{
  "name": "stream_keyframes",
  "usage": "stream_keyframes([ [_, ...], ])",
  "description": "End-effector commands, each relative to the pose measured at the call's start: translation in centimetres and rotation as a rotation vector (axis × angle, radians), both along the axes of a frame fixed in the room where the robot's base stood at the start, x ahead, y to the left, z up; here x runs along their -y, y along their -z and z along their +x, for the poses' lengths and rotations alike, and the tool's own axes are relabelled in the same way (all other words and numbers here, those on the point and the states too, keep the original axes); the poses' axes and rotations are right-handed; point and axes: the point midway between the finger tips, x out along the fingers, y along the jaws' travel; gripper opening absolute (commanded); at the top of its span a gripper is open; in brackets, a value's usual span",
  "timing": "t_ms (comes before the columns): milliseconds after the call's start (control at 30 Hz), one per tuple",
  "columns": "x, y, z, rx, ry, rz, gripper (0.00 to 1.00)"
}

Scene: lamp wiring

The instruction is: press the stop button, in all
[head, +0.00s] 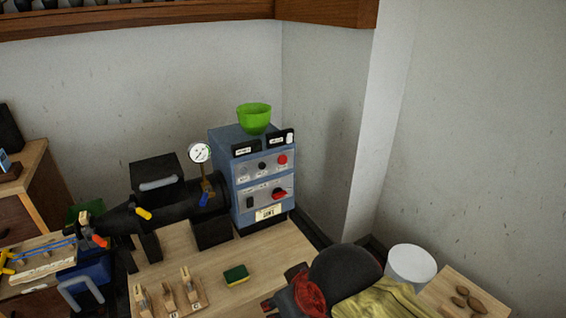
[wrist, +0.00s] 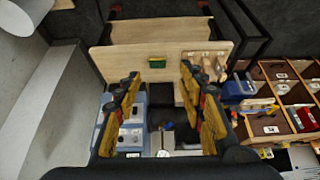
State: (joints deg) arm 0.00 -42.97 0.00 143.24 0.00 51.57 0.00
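A blue control box (head: 240,150) stands at the back of the wooden bench, its panel facing me. A round red button (head: 282,159), which looks like the stop button, is at the upper right of the panel. A black knob (head: 262,165) is beside it. A red switch (head: 279,193) sits lower down. The small labels are unreadable. My gripper (wrist: 160,74) is open and empty in the wrist view, its yellow-padded fingers wide apart. The box also shows there (wrist: 133,128), partly behind the left finger. I cannot make out the red button in that view.
A green bowl (head: 254,118) stands on the box. A pressure gauge (head: 200,153) and black pipe (head: 180,204) are left of it. A white cylinder (head: 411,266) stands right.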

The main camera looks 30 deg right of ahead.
Motion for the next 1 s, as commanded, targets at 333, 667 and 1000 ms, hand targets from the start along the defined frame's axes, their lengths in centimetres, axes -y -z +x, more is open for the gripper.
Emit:
stream_keyframes([
  [333,0.00,0.00,0.00,0.000,0.000,0.000,0.20],
  [667,0.00,0.00,0.00,0.000,0.000,0.000,0.01],
  [1000,0.00,0.00,0.00,0.000,0.000,0.000,0.00],
])
